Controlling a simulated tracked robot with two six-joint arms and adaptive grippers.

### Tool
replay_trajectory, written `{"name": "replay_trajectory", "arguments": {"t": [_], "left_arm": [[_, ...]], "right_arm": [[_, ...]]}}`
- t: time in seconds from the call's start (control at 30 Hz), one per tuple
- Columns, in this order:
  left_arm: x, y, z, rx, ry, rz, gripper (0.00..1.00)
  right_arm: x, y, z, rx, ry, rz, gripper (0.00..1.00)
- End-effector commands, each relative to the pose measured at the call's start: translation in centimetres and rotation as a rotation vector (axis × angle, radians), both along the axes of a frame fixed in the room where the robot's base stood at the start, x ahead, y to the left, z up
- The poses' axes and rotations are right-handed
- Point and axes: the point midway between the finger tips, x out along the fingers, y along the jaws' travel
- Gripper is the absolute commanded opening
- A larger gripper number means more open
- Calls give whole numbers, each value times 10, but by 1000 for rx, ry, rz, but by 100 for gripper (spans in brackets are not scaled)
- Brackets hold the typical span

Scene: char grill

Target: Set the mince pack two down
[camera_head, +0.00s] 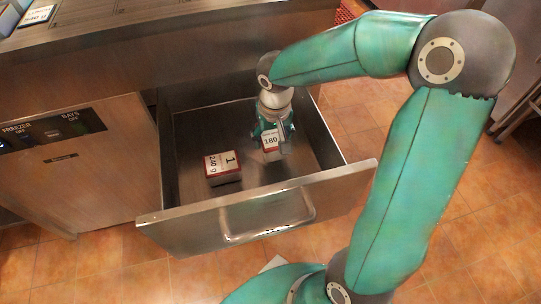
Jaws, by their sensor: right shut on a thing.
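My right gripper (273,137) reaches down inside the open drawer (226,222), towards its right side. It is shut on a small pack with a white label reading 180 (271,141), which I take for mince pack two. The fingers and wrist hide part of this pack. I cannot tell whether its underside touches the drawer floor. A second pack, marked 1 and 240 g (223,167), lies flat on the drawer floor to the left of the gripper, apart from it. My left gripper is out of view.
The drawer's metal walls surround the gripper, and its front has a bar handle (268,222). Bare drawer floor lies around the packs. A freezer panel (52,132) is on the cabinet at left. A steel counter (150,40) runs above the drawer.

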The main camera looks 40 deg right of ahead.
Motion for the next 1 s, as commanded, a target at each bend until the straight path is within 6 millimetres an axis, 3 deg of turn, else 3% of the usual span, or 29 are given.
{"name": "replay_trajectory", "arguments": {"t": [0.17,0.5,0.9,0.93,1.0], "left_arm": [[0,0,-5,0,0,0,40],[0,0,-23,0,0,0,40],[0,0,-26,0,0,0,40],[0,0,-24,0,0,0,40],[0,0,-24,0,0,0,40]], "right_arm": [[0,0,-13,1,-1,-2,20],[0,0,-62,0,0,-1,20],[0,-1,-66,0,-2,-2,20],[0,-1,-64,1,-1,-2,73],[0,-1,-64,1,-1,-2,85]]}}
